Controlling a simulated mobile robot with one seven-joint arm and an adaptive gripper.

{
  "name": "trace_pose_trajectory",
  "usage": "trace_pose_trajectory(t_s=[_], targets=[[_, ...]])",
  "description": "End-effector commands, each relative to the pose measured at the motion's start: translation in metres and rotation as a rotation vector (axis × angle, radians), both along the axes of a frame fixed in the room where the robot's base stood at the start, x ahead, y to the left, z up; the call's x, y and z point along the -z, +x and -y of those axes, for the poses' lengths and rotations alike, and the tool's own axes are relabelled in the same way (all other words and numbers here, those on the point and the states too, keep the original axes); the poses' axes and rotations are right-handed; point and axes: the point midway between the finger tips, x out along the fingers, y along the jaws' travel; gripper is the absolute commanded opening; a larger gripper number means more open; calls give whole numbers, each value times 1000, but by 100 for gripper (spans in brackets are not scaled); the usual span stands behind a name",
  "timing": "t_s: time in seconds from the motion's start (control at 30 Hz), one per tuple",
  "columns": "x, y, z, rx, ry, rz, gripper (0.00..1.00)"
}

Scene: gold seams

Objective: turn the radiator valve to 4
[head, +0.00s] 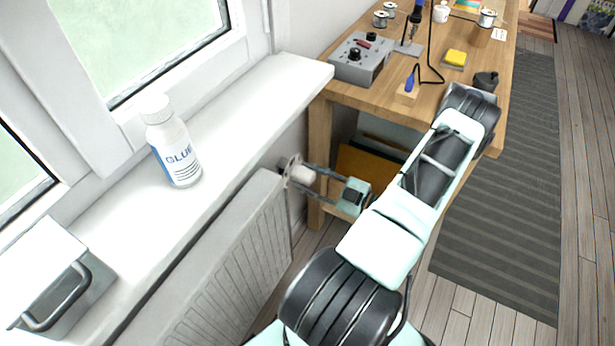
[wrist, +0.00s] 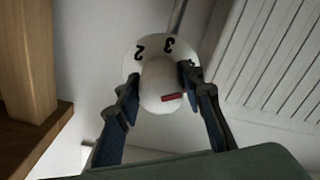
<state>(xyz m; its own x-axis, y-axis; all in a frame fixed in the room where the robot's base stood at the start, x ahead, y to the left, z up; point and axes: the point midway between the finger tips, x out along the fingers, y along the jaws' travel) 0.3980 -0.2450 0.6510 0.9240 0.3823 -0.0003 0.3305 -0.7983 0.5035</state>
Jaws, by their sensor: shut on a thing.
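The radiator valve is a white rounded knob (wrist: 160,82) with a red mark on its front, in the middle of the wrist view. Behind it is a white dial plate (wrist: 150,48) where the digits 2 and 3 show; other digits are hidden by the knob and fingers. My gripper (wrist: 160,88) is shut on the knob, one finger on each side. In the head view the valve knob (head: 302,174) sits at the far end of the radiator (head: 230,260), below the sill, with my gripper (head: 308,178) around it. I cannot tell which digit the red mark lines up with.
The window sill (head: 250,95) runs above the radiator and carries a white glue bottle (head: 175,145) and a grey box with a handle (head: 50,285). A wooden workbench (head: 400,100) with tools stands close beyond the valve. A striped rug (head: 500,220) lies right.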

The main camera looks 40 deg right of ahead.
Motion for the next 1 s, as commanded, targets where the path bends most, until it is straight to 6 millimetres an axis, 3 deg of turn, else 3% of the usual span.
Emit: trace_pose_trajectory(t_s=[0.4,0.43,0.57,0.87,1.0], targets=[[1,-1,0,-1,5,-4,11],[1,-1,0,-1,5,-4,39],[0,-1,0,0,4,-3,53],[0,-1,1,1,3,-2,53],[0,-14,6,2,2,-2,53]])
